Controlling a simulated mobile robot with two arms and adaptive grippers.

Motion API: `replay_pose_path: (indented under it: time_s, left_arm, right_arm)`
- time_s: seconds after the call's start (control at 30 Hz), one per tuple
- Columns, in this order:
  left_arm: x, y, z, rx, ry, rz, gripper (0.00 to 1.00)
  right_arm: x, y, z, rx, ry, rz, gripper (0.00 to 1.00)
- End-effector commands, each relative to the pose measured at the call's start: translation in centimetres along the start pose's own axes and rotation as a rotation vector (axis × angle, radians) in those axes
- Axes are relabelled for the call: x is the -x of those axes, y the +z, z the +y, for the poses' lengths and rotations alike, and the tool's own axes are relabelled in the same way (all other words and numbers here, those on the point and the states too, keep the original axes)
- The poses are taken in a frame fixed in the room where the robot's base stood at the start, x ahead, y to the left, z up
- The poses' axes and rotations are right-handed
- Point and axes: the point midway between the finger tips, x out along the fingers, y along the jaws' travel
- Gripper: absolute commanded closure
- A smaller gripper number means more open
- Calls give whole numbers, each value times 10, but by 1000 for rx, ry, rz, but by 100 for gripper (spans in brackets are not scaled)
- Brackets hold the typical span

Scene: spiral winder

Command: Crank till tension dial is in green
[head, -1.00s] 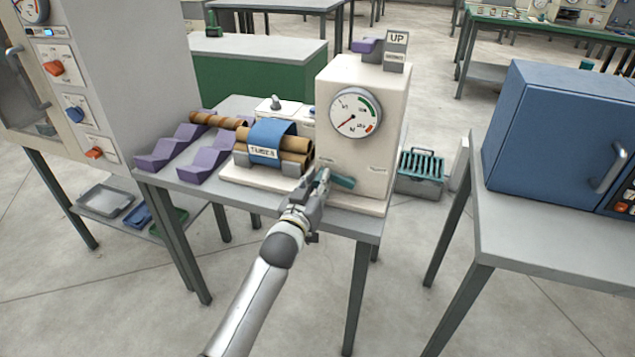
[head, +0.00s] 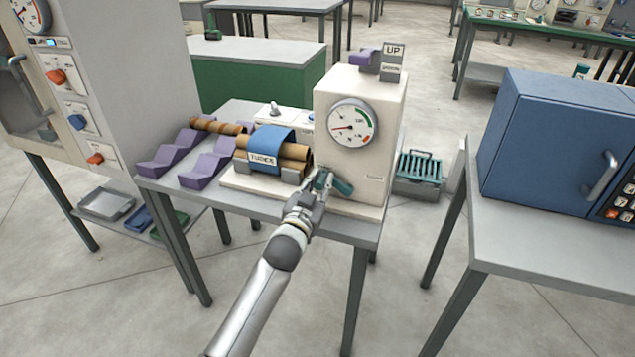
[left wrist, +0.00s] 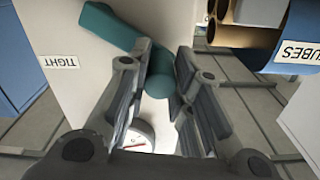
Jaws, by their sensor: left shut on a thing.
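The winder's cream housing (head: 385,105) carries a round tension dial (head: 352,124). Its red needle points to the left, outside the green band at the right of the scale. The teal crank (head: 342,186) is low on the housing front. My left gripper (head: 321,182) is shut on the crank's handle. In the left wrist view, the teal handle (left wrist: 161,82) sits between the fingers, and the crank arm (left wrist: 108,25) runs up and left. The dial (left wrist: 142,134) is partly hidden there by my gripper. My right gripper is not in view.
Brown tubes (head: 290,152) with a blue band lie left of the housing, near purple wavy racks (head: 185,150). A blue cabinet (head: 545,140) stands on a table at right. A teal-topped crate (head: 418,170) sits behind the winder. Floor in front is clear.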

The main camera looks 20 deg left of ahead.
Motion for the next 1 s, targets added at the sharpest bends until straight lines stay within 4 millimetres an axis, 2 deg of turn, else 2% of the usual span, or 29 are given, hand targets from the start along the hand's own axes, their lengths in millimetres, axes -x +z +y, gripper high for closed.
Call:
replay_pose_path:
  time_s: [0.03, 0.1, 0.4, 1.0]
  left_arm:
    - [0, -7, 0, -46, 0, -1, 100]
    - [0, -11, 1, -114, 1, -1, 100]
    - [0, -24, 8, -399, 0, -1, 100]
    - [0, -40, 43, -969, 0, -1, 100]
  right_arm:
    - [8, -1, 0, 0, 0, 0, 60]
    - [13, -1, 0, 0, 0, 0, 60]
    - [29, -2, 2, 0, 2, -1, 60]
    - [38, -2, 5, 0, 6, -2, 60]
